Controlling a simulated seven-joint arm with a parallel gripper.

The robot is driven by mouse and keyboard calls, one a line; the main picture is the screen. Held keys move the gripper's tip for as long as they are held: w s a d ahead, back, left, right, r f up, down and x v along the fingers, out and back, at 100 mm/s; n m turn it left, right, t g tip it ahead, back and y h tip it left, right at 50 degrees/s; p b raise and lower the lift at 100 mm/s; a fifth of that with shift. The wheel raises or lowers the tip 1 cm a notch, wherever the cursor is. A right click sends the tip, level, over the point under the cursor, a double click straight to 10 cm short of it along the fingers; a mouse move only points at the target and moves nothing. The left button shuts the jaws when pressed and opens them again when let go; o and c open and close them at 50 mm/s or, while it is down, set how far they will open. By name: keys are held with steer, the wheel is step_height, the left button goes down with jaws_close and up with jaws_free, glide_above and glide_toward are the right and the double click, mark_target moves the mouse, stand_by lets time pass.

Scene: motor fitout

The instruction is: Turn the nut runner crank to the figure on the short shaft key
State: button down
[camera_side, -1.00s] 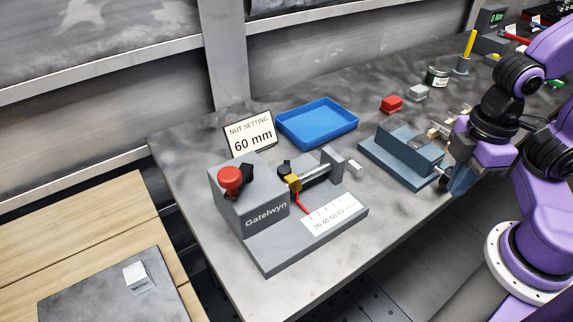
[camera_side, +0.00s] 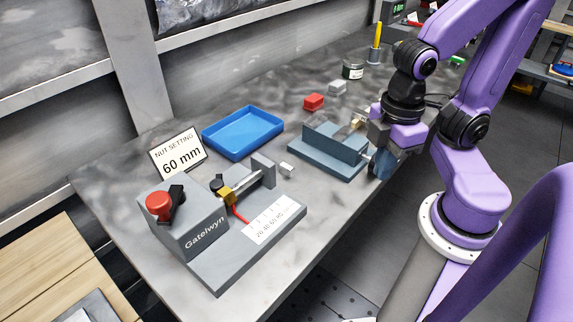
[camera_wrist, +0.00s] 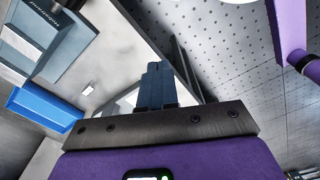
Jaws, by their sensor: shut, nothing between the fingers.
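The grey nut runner, marked Gatelwyn (camera_side: 205,236), stands at the front of the bench. I cannot identify the short shaft key. My gripper (camera_side: 381,166) is at the right end of the blue-grey vise, away from the nut runner. Its fingers (camera_wrist: 155,84) are shut and empty in the wrist view.
The blue-grey vise (camera_side: 325,152) stands right of the nut runner. An empty blue tray (camera_side: 243,133) lies behind; it also shows in the wrist view (camera_wrist: 42,107).

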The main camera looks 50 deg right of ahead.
steer(key=c, duration=0.6)
jaws_free()
steer(key=n+t+h, duration=0.2)
steer(key=n+t, duration=1.1)
steer(key=n, duration=0.9)
glide_toward(158, 200)
steer(key=x, duration=1)
steer(key=shift+w+f, duration=0.1)
steer(key=shift+w, duration=0.1)
